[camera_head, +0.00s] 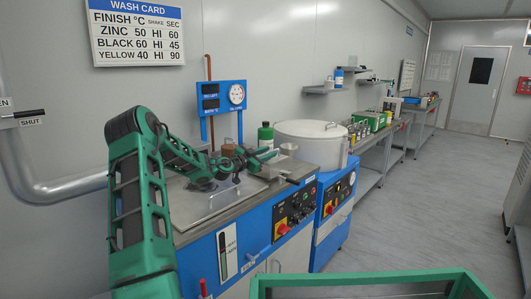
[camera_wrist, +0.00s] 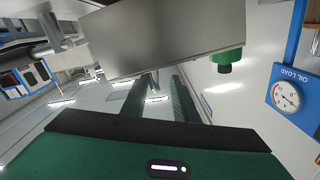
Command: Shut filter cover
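In the head view, my arm reaches over the blue machine, and my gripper (camera_head: 268,157) is above its top, near the rear right corner.
A green bottle (camera_head: 266,135) and a small funnel (camera_head: 289,148) stand near my gripper. A white round tank (camera_head: 312,142) is to the right, and a blue gauge panel (camera_head: 222,97) rises behind. A green-framed tray (camera_head: 365,285) is at the front. Open floor lies to the right.

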